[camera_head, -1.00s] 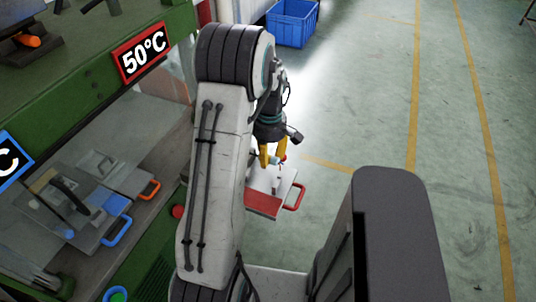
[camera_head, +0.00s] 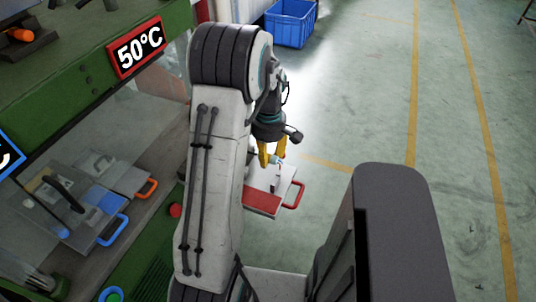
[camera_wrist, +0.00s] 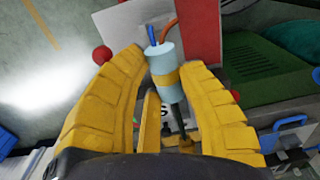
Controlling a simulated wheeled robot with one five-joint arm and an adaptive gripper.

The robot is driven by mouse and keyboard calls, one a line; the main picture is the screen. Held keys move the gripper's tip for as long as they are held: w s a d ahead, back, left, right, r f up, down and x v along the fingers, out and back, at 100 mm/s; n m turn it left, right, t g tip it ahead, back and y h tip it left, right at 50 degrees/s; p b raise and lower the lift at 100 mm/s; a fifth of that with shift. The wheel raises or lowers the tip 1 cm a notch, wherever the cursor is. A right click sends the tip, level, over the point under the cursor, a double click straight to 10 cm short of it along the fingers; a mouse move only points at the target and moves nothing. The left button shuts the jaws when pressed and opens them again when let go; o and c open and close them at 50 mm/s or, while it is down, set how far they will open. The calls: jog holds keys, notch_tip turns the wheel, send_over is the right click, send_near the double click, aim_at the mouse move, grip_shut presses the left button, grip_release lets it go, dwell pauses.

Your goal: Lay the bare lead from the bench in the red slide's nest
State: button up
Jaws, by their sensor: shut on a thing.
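My gripper (camera_head: 272,156) has yellow fingers and hangs over the pulled-out red slide. In the wrist view my gripper (camera_wrist: 162,65) is shut on the lead (camera_wrist: 164,62), a pale blue cylinder with a yellow band, blue and orange wires at one end and a dark stem at the other. The lead also shows small at the fingertips in the head view (camera_head: 278,160). The red slide (camera_head: 262,203) has a pale plate with a red front part and a red handle (camera_head: 294,196). A small dark upright shape stands on the plate; the nest's detail is too small to tell.
A green machine (camera_head: 70,75) with a 50°C sign (camera_head: 138,49) stands at the left. Inside are slides with blue (camera_head: 113,230) and orange (camera_head: 147,188) handles behind a clear panel. A blue crate (camera_head: 291,22) stands at the back. Floor to the right is clear.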

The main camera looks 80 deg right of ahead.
jog(key=shift+f+b, duration=3.15)
jog(key=shift+f, duration=0.65)
jog(key=o, duration=1.2)
jog(key=shift+c, duration=0.2)
notch_tip(320, 180, up, 12)
jog(key=shift+d, duration=0.15)
